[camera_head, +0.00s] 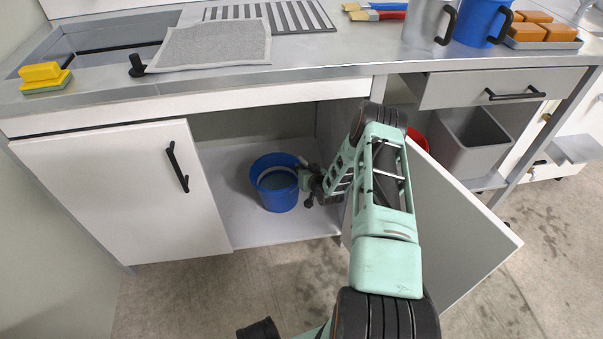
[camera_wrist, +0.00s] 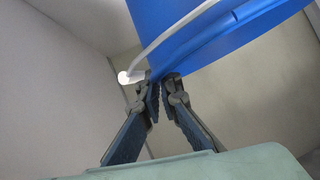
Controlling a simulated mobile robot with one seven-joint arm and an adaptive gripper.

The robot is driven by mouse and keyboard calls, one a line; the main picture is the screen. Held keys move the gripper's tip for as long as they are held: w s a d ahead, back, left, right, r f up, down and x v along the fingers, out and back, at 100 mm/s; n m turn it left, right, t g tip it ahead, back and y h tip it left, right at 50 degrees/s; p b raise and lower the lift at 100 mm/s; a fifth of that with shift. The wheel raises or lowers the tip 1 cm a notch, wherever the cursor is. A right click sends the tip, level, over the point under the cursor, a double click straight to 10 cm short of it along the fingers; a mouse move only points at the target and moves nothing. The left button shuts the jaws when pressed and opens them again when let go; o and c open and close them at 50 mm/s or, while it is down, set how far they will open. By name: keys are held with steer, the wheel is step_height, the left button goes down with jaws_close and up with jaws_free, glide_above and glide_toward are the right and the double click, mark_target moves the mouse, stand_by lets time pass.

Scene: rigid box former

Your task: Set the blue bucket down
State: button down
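The blue bucket (camera_head: 275,197) is upright inside the open under-counter cabinet, over its pale floor. I cannot tell whether its base touches that floor. My gripper (camera_head: 308,187) reaches in from the right at the bucket's side. In the wrist view, the fingertips of my gripper (camera_wrist: 161,82) are close together at the edge of the bucket (camera_wrist: 215,45) and seem to pinch its rim. The white bucket handle (camera_wrist: 175,32) curves past beside the fingers. The exact contact is partly hidden.
The left cabinet door (camera_head: 110,190) is shut and the right door (camera_head: 450,225) is swung open beside my arm. A grey bin (camera_head: 468,140) stands under the drawer. The cabinet floor (camera_head: 235,215) is free around the bucket. A red object (camera_head: 416,138) is partly hidden behind my arm.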

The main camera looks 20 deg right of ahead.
steer(key=shift+w+d+f+b, duration=0.1)
steer(key=shift+w+f+b, duration=0.2)
steer(key=shift+f, duration=0.35)
steer(key=shift+w+f+b, duration=0.25)
steer(key=shift+f+b, duration=0.05)
steer(key=shift+f, duration=0.35)
steer(key=shift+w+d+f+b, duration=0.1)
steer(key=shift+w+f+b, duration=0.2)
steer(key=shift+f, duration=0.35)
steer(key=c, duration=2.6)
jaws_free()
steer(key=shift+s+a+f, duration=0.1)
steer(key=shift+s+f, duration=0.1)
steer(key=shift+f, duration=0.1)
steer(key=shift+c, duration=0.2)
steer(key=o, duration=0.5)
steer(key=shift+r, duration=0.1)
steer(key=p+v, duration=0.4)
steer(key=v, duration=0.8)
steer(key=shift+p, duration=0.3)
